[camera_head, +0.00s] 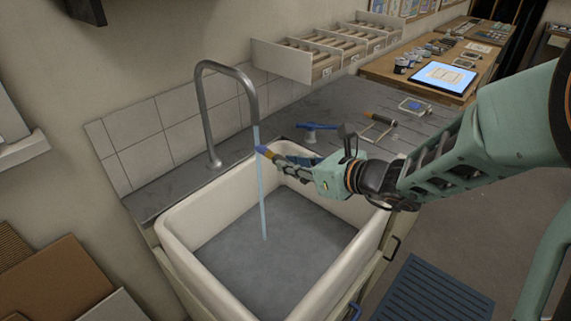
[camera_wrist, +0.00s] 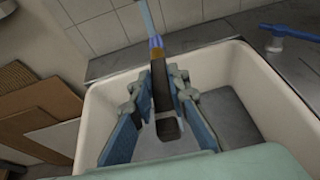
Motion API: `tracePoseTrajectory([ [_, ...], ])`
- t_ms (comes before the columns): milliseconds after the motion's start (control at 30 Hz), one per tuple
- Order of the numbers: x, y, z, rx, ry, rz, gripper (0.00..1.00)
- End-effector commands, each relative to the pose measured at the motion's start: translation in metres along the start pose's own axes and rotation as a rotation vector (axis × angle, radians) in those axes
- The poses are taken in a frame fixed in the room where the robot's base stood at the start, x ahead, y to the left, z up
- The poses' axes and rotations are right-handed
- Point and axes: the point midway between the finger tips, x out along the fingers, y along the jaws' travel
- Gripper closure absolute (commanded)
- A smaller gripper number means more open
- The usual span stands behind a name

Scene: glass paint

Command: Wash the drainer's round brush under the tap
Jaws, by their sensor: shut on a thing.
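My gripper (camera_head: 284,160) is shut on the brush (camera_head: 263,150), which has blue bristles and a brass-coloured collar. In the wrist view the brush (camera_wrist: 156,44) points away from me, with its dark handle between the fingers (camera_wrist: 160,82). The bristles are at the water stream (camera_head: 262,200) from the grey curved tap (camera_head: 203,110). In the wrist view the stream (camera_wrist: 146,15) comes down onto the bristles. The brush is above the white sink (camera_head: 172,230), near rim height.
The grey drainer (camera_head: 330,100) lies right of the sink, with a blue-handled tool (camera_head: 315,127) and another brush (camera_head: 380,118) on it. A wooden table (camera_head: 390,68) with jars and a lit panel (camera_head: 442,78) stands beyond.

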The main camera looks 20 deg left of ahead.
Motion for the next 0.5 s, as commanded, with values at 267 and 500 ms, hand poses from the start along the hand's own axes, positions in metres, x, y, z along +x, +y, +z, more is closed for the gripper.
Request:
tracePoseTrajectory([
  [267, 0.0027, -0.0092, 0.0013, 0.0, -0.001, -0.001, 1.0],
  [500, 0.0027, -0.009, 0.0012, 0.0, -0.001, 0.0, 1.0],
])
